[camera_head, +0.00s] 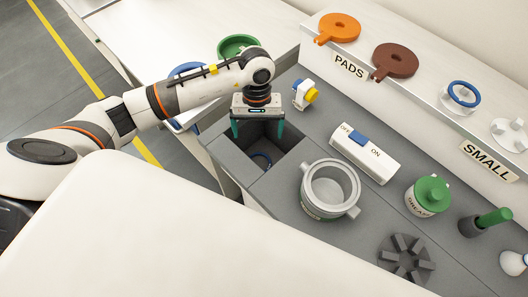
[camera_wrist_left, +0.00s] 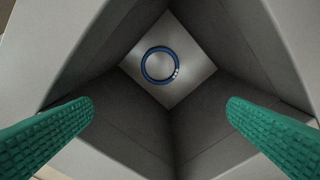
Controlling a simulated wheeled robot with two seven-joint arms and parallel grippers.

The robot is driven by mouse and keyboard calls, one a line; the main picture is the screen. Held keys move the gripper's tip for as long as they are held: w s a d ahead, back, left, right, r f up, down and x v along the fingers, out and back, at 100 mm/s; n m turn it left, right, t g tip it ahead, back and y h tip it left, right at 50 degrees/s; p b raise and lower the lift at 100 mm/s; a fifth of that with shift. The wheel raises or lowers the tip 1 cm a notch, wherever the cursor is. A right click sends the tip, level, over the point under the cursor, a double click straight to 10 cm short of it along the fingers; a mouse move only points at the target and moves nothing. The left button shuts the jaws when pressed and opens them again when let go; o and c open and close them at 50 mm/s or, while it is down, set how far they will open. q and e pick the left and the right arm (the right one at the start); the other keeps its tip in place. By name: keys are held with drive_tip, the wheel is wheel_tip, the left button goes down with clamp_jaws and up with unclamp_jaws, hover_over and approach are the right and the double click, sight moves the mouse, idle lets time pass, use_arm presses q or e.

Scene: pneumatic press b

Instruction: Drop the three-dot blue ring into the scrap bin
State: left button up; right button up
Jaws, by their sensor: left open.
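The blue ring (camera_wrist_left: 160,66) lies flat on the floor of the square grey scrap bin (camera_wrist_left: 110,92) in the left wrist view. Light dots show on one side of its band. My left gripper (camera_head: 257,134) is above the bin opening, pointing down. Its green fingers (camera_wrist_left: 160,115) are spread wide with nothing between them. My right gripper is not in view.
Right of the bin stand a grey two-handled pot (camera_head: 330,188), an OFF/ON switch box (camera_head: 365,152) and a green-topped grease can (camera_head: 428,195). Another blue ring (camera_head: 464,94) sits on the SMALL shelf.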

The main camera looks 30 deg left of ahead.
use_arm(q)
wheel_tip(320, 180, up, 11)
drive_tip(key=w+b, duration=0.1)
drive_tip(key=shift+w+a+f+b, duration=0.2)
drive_tip(key=shift+a+b, duration=0.1)
drive_tip(key=shift+a, duration=0.05)
